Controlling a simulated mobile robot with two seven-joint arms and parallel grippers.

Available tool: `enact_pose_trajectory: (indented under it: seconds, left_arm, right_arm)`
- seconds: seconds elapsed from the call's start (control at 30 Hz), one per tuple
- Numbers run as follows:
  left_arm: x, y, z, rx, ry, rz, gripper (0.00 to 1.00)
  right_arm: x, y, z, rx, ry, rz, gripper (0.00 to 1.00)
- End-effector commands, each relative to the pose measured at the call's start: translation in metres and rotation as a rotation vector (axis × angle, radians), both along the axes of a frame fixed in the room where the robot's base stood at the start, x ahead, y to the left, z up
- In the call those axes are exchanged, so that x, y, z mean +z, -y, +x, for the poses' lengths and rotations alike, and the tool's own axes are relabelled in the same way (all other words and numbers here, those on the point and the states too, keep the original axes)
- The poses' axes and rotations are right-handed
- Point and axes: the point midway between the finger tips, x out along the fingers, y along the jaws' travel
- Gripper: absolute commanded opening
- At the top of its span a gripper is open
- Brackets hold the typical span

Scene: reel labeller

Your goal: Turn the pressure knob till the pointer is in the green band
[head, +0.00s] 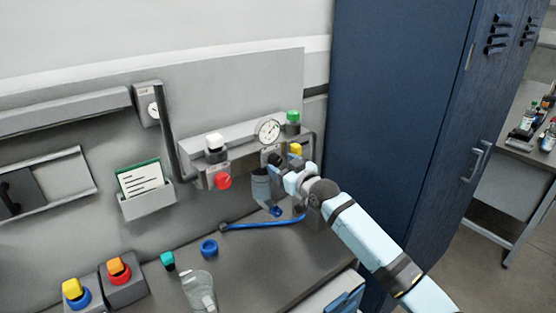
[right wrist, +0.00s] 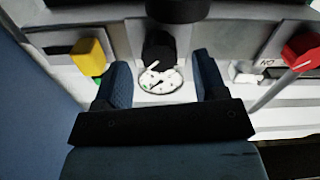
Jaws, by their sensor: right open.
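The pressure gauge (head: 268,130) is a round white dial on the grey wall unit. In the right wrist view the gauge (right wrist: 161,80) shows a dark pointer and a small green patch near its left edge; I cannot tell whether the pointer is in the green. The black pressure knob (right wrist: 159,50) with a white mark sits beside the gauge. My right gripper (head: 280,168) is at the unit, below the gauge, and hides most of the knob. In the right wrist view my right gripper (right wrist: 160,60) is open, its fingers apart on either side of the knob. My left gripper is out of view.
A red knob (head: 223,181) and a yellow knob (head: 295,149) flank the gripper. A green knob (head: 293,117) and a white one (head: 214,142) stand on top. A blue hose (head: 262,224) lies on the bench below. A tall blue cabinet (head: 395,110) stands close on the right.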

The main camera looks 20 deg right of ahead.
Motion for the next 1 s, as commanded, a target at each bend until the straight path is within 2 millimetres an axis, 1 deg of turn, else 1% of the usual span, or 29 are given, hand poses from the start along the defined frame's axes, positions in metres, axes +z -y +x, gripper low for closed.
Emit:
enact_pose_trajectory:
  seconds: [0.03, 0.1, 0.2, 0.53, 0.57, 0.6, 0.67, 0.7, 0.77, 1.0]
  left_arm:
    - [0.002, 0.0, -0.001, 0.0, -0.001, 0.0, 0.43]
    - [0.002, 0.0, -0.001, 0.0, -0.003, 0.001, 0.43]
    - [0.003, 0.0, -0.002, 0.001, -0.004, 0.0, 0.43]
    - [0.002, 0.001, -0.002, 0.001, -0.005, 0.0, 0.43]
    - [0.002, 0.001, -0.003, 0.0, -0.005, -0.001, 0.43]
    - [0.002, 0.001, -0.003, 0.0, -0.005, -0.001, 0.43]
    - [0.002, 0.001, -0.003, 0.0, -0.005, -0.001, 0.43]
    - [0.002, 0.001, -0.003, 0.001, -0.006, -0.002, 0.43]
    - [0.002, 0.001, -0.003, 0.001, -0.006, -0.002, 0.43]
    - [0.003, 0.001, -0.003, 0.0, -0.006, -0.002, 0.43]
  right_arm:
    - [0.002, -0.003, 0.007, 0.0, 0.0, 0.001, 0.65]
    - [0.001, -0.005, 0.014, 0.0, -0.002, 0.002, 0.65]
    - [0.0, -0.007, 0.021, 0.0, 0.0, 0.001, 0.65]
    - [-0.001, -0.009, 0.024, 0.0, 0.0, 0.0, 0.65]
    - [-0.001, -0.009, 0.024, 0.0, 0.0, 0.0, 0.6]
    - [-0.001, -0.009, 0.024, 0.0, 0.0, 0.0, 0.51]
    - [-0.001, -0.009, 0.024, 0.0, 0.0, 0.0, 0.38]
    - [-0.001, -0.009, 0.024, 0.0, 0.0, 0.0, 0.28]
    - [-0.001, -0.008, 0.024, 0.0, 0.0, 0.0, 0.16]
    - [0.0, -0.009, 0.024, 0.0, -0.007, 0.016, 0.16]
